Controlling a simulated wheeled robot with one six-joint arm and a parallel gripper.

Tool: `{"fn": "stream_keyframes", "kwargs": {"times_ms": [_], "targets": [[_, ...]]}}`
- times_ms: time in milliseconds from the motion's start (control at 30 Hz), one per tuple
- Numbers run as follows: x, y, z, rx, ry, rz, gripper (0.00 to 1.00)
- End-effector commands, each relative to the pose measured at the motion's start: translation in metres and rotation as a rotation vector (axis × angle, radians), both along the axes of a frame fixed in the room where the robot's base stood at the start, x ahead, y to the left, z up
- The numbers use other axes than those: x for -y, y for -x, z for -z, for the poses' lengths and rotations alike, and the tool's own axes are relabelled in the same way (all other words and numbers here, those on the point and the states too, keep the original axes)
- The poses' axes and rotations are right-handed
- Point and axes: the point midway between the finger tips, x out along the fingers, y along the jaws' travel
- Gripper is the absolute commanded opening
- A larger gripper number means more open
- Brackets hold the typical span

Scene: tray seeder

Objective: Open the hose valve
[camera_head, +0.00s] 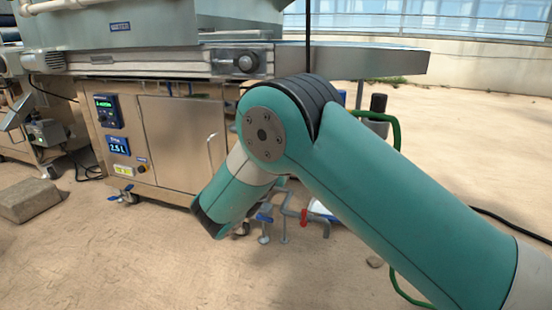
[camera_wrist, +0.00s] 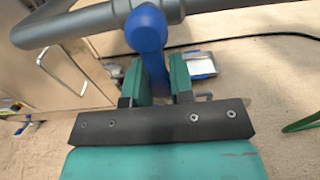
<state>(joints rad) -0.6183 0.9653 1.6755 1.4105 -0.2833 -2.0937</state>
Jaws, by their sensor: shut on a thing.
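In the wrist view, a blue valve handle (camera_wrist: 147,30) sits on a grey pipe (camera_wrist: 85,20) at the top. Its narrow blue lever runs down between the two teal fingers of my gripper (camera_wrist: 158,68), which is shut on it. The lever's lower end is hidden between the fingers. In the head view, low grey pipework (camera_head: 284,214) stands on the ground with a blue handle (camera_head: 265,217) and a red handle (camera_head: 304,217). My arm covers part of it there, and I cannot make out my fingers.
A steel cabinet (camera_head: 178,140) with control displays stands left of the pipework. A green hose (camera_head: 394,135) curves behind my arm. A stone block (camera_head: 30,200) lies at the far left. A small white-and-blue tray (camera_wrist: 200,65) lies beyond my gripper. Sandy ground is open at right.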

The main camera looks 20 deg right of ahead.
Motion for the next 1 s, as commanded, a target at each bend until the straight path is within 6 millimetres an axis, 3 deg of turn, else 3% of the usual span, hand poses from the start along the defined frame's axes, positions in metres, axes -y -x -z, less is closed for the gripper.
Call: {"fn": "stream_keyframes", "kwargs": {"times_ms": [367, 1000], "targets": [[-0.004, -0.003, -0.004, 0.064, -0.088, 0.000, 0.00], [-0.024, -0.017, -0.014, 0.403, -0.555, 0.001, 0.00]]}}
